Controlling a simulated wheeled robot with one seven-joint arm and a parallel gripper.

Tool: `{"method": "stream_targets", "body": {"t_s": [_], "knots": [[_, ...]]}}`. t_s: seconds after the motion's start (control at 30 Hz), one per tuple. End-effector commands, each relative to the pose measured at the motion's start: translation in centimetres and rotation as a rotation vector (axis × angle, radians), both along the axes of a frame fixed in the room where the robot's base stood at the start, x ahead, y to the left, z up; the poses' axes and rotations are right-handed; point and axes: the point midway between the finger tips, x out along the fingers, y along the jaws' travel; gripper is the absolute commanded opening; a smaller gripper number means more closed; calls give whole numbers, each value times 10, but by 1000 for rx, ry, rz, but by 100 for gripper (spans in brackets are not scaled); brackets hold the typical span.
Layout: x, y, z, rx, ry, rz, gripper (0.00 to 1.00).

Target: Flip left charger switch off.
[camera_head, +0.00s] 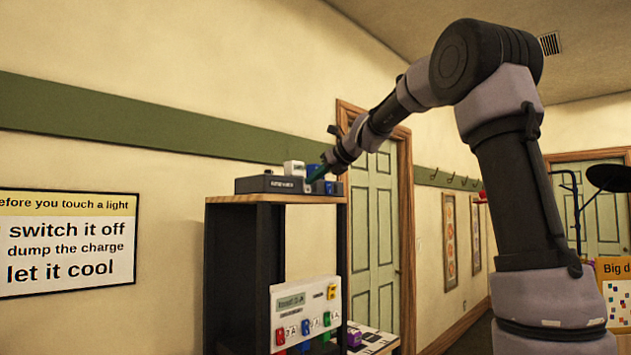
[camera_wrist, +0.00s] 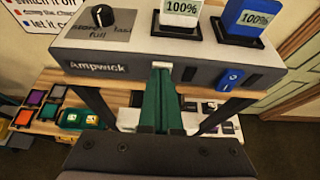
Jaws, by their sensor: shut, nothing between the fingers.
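The charger (camera_wrist: 100,66) is a grey box labelled Ampwick, with a dial at its left and a white battery (camera_wrist: 180,14) and a blue battery (camera_wrist: 243,20) docked on top, both reading 100%. In the head view the charger (camera_head: 268,184) sits on top of a shelf. My gripper (camera_wrist: 162,72) has green fingers, shut and empty, with their tips at the front face below the white battery. A pale piece shows at the tips; the left switch there is mostly hidden, so I cannot tell its position or contact. A blue rocker switch (camera_wrist: 230,79) is to the right.
The shelf's wooden top (camera_wrist: 122,96) runs under the charger. A lower shelf holds coloured blocks (camera_wrist: 36,98) and a white panel (camera_head: 306,312) hangs on the front. A wall sign (camera_head: 68,243) is at left and a green door (camera_head: 372,240) stands behind.

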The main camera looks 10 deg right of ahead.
Motion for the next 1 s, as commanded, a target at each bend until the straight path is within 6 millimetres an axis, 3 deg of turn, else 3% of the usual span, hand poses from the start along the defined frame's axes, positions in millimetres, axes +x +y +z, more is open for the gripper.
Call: {"method": "stream_targets", "body": {"t_s": [1.0], "knots": [[-1, -3, 15, -1, 1, 0, 0]]}}
